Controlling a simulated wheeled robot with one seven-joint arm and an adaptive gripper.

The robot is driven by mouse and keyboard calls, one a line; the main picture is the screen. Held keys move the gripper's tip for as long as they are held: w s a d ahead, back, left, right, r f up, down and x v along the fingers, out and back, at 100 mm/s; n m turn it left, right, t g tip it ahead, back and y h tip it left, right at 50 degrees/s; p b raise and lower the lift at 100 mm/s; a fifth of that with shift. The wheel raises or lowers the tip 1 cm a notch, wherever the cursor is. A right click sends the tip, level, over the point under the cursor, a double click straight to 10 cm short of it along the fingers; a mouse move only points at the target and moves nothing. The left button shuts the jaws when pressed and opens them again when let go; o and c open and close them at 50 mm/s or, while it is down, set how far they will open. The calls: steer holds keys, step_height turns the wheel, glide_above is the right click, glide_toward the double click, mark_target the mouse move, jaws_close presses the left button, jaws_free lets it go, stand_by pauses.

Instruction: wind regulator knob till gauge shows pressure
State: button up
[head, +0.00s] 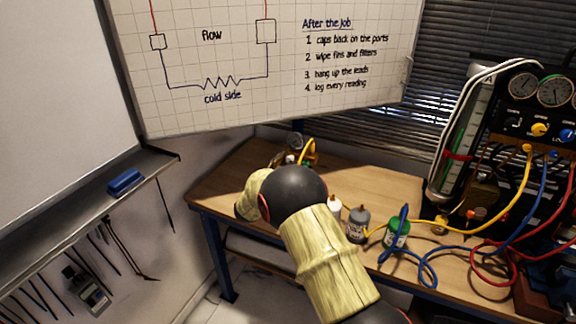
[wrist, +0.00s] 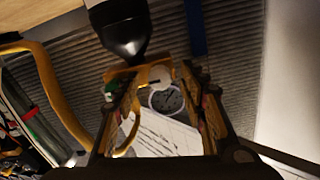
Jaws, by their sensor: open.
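In the wrist view my gripper (wrist: 156,80) is open, with its fingers apart on either side of a small round gauge (wrist: 166,99). I cannot tell whether the fingers touch anything. A glossy black tapered body (wrist: 122,28) is beyond the fingertips at the top; I cannot tell whether it is the regulator knob. In the head view a small gauge (head: 295,143) stands at the bench's far left corner beside a yellow hose (head: 309,150). My arm hides the gripper and the regulator there. The gauge reading is too small to read.
The wooden bench (head: 395,187) holds a white bottle (head: 334,206), a grey bottle (head: 357,226) and a green container (head: 396,236) right of my arm. A manifold with two large gauges (head: 523,86) and coloured hoses fills the right. A whiteboard (head: 270,95) and blinds stand behind.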

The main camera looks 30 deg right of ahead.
steer(key=shift+w+d, duration=0.3)
steer(key=shift+d, duration=0.1)
jaws_close()
stand_by(0.4)
